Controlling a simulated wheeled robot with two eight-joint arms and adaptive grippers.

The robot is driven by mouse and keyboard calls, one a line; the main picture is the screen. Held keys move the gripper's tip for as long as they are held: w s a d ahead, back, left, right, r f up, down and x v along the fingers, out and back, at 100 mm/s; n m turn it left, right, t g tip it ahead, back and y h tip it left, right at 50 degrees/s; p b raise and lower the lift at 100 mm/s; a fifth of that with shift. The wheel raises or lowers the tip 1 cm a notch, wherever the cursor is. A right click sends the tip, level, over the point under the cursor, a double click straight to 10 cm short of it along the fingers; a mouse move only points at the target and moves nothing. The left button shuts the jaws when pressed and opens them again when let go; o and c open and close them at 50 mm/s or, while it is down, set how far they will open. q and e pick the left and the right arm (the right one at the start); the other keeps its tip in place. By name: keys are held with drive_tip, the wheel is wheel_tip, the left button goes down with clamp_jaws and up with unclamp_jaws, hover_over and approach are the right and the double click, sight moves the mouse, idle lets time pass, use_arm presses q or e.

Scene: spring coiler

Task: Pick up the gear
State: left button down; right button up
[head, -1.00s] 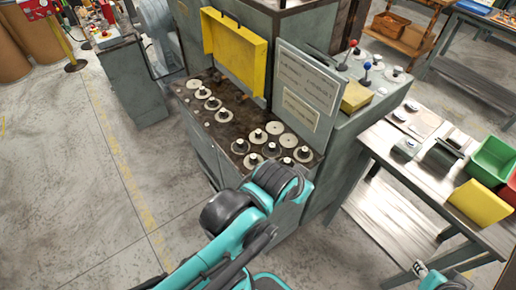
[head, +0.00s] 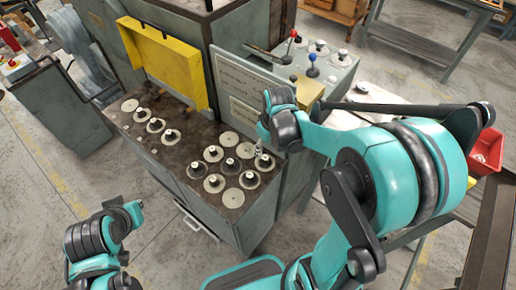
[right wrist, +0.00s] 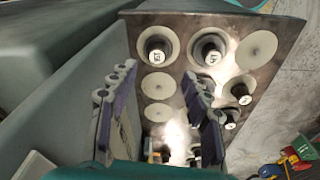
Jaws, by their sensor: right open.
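Several round pale gears or discs lie on the dark machine top, many with a dark centre knob; I cannot tell which one is the task's gear. One knobbed disc (head: 265,162) is at the right edge of the top. My right gripper (head: 259,146) hangs just above and beside it, partly hidden by its own wrist. In the right wrist view its two fingers (right wrist: 160,115) are apart with nothing gripped. Beyond them are a knobbed disc (right wrist: 157,45) and a flat disc (right wrist: 158,86). My left arm shows at lower left, but its gripper cannot be made out.
A yellow hinged cover (head: 160,58) stands behind the discs. A grey panel with labels (head: 240,85) and levers with red and blue knobs (head: 313,64) rise at the right. A side table with a red bin (head: 487,150) is at far right.

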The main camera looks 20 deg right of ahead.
sight(265, 158)
drive_tip(key=shift+w+d+f, duration=0.15)
drive_tip(key=shift+w+f, duration=0.25)
drive_tip(key=shift+w, duration=0.05)
drive_tip(key=shift+w+f, duration=0.1)
drive_tip(key=shift+f, duration=0.15)
drive_tip(key=shift+f+b, duration=0.45)
drive_tip(key=shift+f, duration=0.5)
wheel_tip(265, 158, down, 6)
drive_tip(key=b, duration=0.2)
drive_tip(key=shift+w+r+b, duration=0.15)
drive_tip(key=shift+b, duration=0.15)
use_arm(q)
drive_tip(key=f, duration=0.3)
drive_tip(key=shift+w+f, duration=0.1)
drive_tip(key=shift+w, duration=0.15)
use_arm(e)
drive_tip(key=shift+r, duration=0.1)
clamp_jaws()
drive_tip(key=shift+r, duration=0.1)
